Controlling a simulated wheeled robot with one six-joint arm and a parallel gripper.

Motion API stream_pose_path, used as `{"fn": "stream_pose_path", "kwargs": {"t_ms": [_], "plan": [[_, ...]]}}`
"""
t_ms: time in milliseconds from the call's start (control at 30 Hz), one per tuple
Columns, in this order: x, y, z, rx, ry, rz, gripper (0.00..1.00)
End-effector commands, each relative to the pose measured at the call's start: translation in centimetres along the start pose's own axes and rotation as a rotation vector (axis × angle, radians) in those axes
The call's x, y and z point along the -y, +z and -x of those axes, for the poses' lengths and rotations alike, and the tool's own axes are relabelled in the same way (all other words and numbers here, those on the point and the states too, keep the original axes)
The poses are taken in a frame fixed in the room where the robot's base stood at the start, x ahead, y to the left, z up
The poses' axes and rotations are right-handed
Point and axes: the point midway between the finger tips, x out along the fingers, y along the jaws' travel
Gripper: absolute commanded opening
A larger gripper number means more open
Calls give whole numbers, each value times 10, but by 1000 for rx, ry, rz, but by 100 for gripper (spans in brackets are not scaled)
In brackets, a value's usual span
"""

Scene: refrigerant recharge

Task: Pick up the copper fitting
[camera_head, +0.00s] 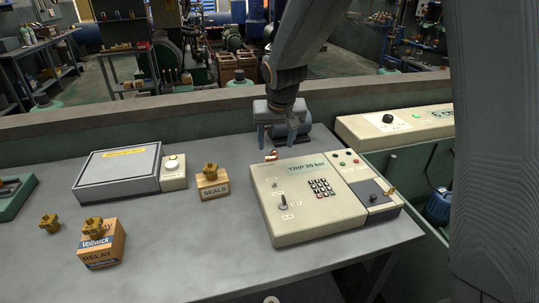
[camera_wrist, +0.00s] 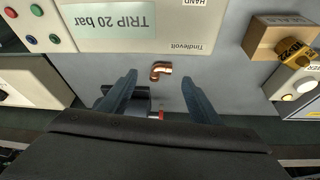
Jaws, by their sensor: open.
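The copper fitting (camera_wrist: 160,70) is a small bent copper piece lying on the grey table. In the wrist view it lies ahead of and between my two fingertips, apart from both. In the wrist view my gripper (camera_wrist: 158,88) is open.
The cream "TRIP 20 bar" control box (camera_head: 268,212) stands close beside the fitting. A "SEALS" block (camera_head: 213,187) with a brass piece on top is to the left. A grey box (camera_head: 118,168), a "Vollwick" box (camera_head: 103,246) and a loose brass fitting (camera_head: 49,223) are farther left.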

Motion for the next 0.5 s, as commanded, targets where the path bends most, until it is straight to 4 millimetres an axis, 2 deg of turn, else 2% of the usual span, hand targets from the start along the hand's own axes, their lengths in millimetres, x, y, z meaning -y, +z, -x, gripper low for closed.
{"fn": "stream_pose_path", "kwargs": {"t_ms": [233,500], "plan": [[13,-3,-18,-3,-6,13,57],[13,-3,-39,-2,-7,17,57]]}}
